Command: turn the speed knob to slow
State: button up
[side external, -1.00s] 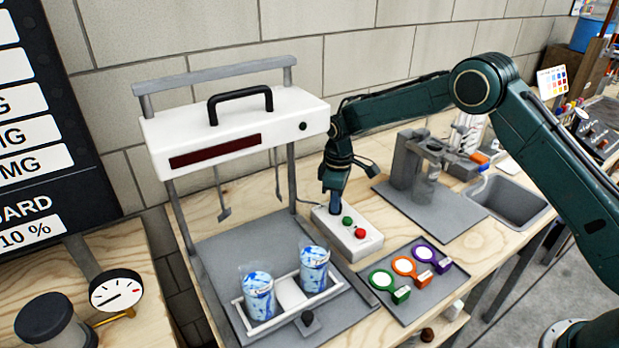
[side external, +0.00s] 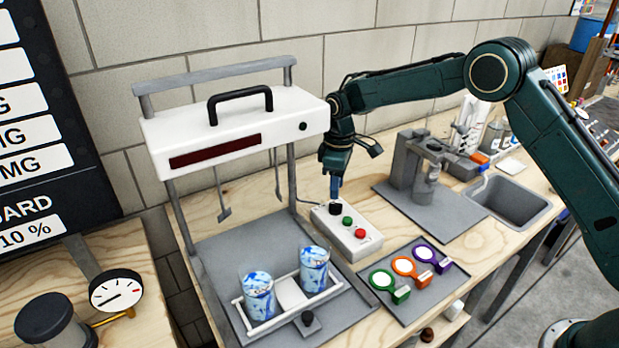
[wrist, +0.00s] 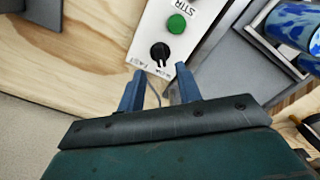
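The black speed knob (side external: 336,207) stands at the far-left end of the white control box (side external: 352,238). In the wrist view the knob (wrist: 160,54) is clear of the fingers, and its white mark points down the picture, between a label reading FAST at left and a partly readable label at right. My gripper (side external: 335,185) is above the knob, pointing down. In the wrist view the two blue fingertips of my gripper (wrist: 156,84) are apart with nothing between them. The green button (side external: 347,221) and red button (side external: 360,233) sit beside the knob on the box.
A white-topped stirrer frame (side external: 235,135) with hanging paddles stands left of the box, over two blue-white cups (side external: 258,297) in a holder. A grey stand (side external: 408,160) and a sink (side external: 508,198) are behind.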

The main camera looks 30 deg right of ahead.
aim_at(337, 204)
jog(key=shift+r, duration=1.25)
jog(key=s+d+r+m+t, duration=0.1)
jog(key=s+d+r+m, duration=0.1)
jog(key=s+r, duration=0.7)
jog(key=s+d+r+m+t, duration=0.2)
jog(key=s+d+r, duration=0.1)
jog(key=s+r, duration=0.6)
jog(key=s+d+m+t, duration=0.2)
jog(key=s+m, duration=0.2)
jog(key=s, duration=1.7)
jog(key=shift+s+d+r+t, duration=0.25)
jog(key=shift+s+r+t, duration=0.05)
jog(key=shift+s, duration=0.05)
